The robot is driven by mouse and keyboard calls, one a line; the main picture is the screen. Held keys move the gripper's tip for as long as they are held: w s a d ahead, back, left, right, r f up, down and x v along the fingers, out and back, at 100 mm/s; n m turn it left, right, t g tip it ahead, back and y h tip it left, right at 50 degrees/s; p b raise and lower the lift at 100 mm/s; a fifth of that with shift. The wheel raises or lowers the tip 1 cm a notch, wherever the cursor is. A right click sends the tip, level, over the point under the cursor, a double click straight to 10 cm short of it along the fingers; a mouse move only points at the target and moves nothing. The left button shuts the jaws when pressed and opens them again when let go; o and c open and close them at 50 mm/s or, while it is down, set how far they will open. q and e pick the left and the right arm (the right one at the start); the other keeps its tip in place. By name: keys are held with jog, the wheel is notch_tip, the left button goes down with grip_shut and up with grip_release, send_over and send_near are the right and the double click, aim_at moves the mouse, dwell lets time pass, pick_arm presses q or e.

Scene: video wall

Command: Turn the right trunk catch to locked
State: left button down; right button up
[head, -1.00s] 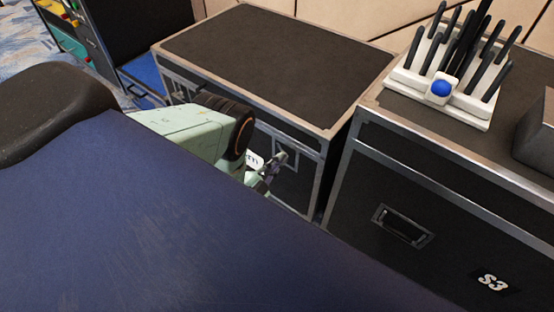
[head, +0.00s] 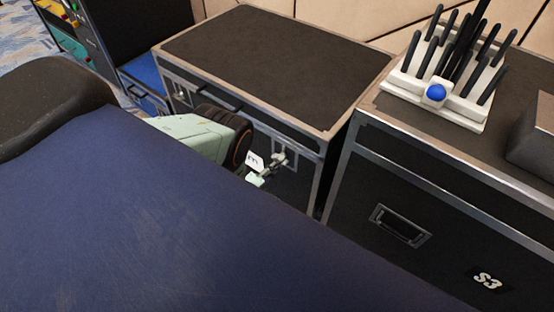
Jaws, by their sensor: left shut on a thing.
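The trunk (head: 268,62) is a black case with a dark top and metal edges, in the middle of the head view. Its right catch (head: 281,156) is a small metal fitting on the front face, partly covered by my gripper. The left catch (head: 181,93) shows near the front's left end. My left gripper (head: 271,170) is at the right catch and shut on it. The fingers are small and partly hidden, so the catch's exact angle is hard to tell. My right gripper is out of view.
A second black case (head: 400,224) marked S3 stands close on the right, with a narrow gap between. On it sit a white rack (head: 436,93) of black sticks with a blue ball and a grey box (head: 534,140). A dark cabinet (head: 128,38) stands at the left.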

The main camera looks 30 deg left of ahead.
pick_arm(q)
jog(key=shift+w+d+r, duration=0.2)
jog(key=shift+w+d, duration=0.1)
jog(key=shift+w, duration=0.05)
jog(key=c, duration=1.5)
grip_release()
jog(key=shift+f, duration=0.1)
jog(key=shift+s+a, duration=0.1)
jog(key=s, duration=0.7)
jog(key=shift+s+a, duration=0.25)
jog(key=shift+a, duration=0.1)
